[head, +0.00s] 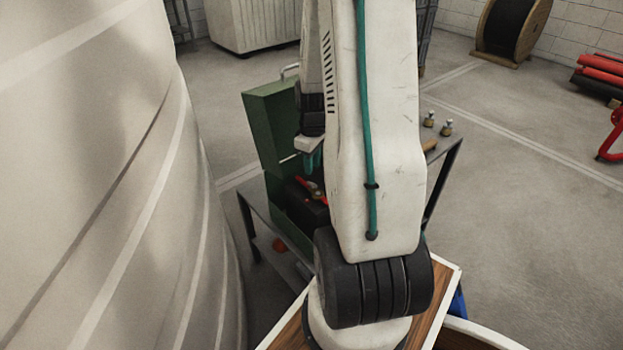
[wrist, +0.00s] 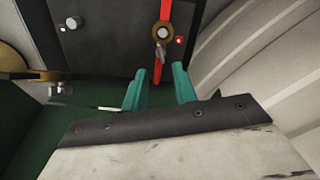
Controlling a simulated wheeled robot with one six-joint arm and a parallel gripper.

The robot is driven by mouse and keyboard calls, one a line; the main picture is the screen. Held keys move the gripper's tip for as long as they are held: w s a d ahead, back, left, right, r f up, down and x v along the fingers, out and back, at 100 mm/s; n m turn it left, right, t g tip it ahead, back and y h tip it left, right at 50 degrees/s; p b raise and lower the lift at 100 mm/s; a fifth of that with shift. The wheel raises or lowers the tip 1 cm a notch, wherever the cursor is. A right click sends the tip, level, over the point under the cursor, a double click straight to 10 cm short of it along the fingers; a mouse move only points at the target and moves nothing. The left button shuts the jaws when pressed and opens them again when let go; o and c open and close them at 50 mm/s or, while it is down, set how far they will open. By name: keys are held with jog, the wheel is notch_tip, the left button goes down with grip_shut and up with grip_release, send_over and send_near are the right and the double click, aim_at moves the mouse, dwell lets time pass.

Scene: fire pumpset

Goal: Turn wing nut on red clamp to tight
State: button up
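The red clamp (wrist: 165,10) shows in the wrist view as a red bar on a dark box face. The wing nut (wrist: 161,33), brass and grey, sits at the middle of the bar. My gripper (wrist: 158,78) has two teal fingers, spread apart with nothing held. The nut is beyond the fingertips, and the bar's lower end appears between them. Whether they touch it I cannot tell. In the head view the red clamp (head: 304,183) is small, inside the green case, with my gripper (head: 312,162) above it; my arm hides part of the case.
The open green case (head: 262,125) stands on a grey metal table (head: 245,207). The dark box (wrist: 105,35) has a round knob and a small red marking. Brass fittings (head: 438,124) stand at the table's right. A large pale curved surface (head: 110,190) fills the left.

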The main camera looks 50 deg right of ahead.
aim_at(312, 183)
notch_tip(312, 183, down, 6)
jog(key=shift+f, duration=0.25)
grip_shut()
